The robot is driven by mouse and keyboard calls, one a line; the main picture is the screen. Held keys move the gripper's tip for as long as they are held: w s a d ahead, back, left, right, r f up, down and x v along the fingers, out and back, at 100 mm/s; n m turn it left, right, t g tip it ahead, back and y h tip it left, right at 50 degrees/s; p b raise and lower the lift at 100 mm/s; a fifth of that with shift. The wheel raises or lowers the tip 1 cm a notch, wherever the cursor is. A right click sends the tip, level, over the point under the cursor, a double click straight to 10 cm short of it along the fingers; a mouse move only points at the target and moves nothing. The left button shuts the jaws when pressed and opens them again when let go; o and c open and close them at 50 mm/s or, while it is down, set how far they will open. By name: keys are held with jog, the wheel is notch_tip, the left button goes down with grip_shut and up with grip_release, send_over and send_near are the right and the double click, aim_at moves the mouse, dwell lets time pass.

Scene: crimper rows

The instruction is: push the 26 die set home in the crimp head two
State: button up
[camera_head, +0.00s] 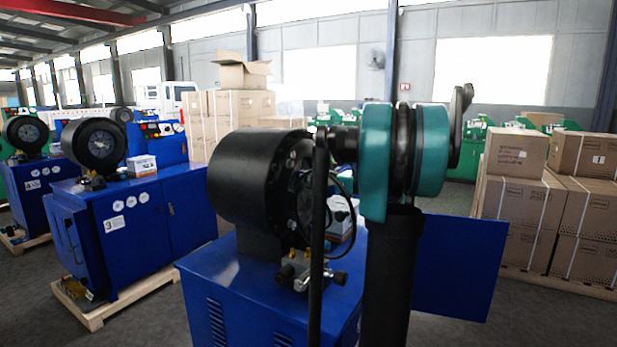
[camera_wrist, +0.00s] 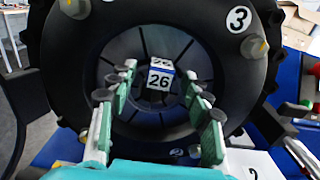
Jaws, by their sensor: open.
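The 26 die set shows in the wrist view as a small white-and-blue block (camera_wrist: 160,80) marked 26, in the middle of the dark bore. Around it is the thick black ring of the crimp head (camera_wrist: 222,75), with dark wedge segments inside and a 3 and a 2 on its face. My gripper (camera_wrist: 160,76) is open, its pale-and-green fingers to the left and right of the block, with gaps showing. How deep the block sits is hard to tell. In the head view the crimp head (camera_head: 240,180) is a black drum; my arm hides the gripper and the block.
The drum stands on a blue cabinet (camera_head: 232,285). Similar machines (camera_head: 140,215) stand on pallets at left. Stacked cartons (camera_head: 515,200) are at right, more (camera_head: 240,105) behind. Bolts ring the bore; a cable and fittings (camera_head: 310,277) sit by the drum's front.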

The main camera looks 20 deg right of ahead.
jog(key=v, duration=1)
jog(key=shift+s, duration=0.2)
jog(key=shift+d, duration=0.15)
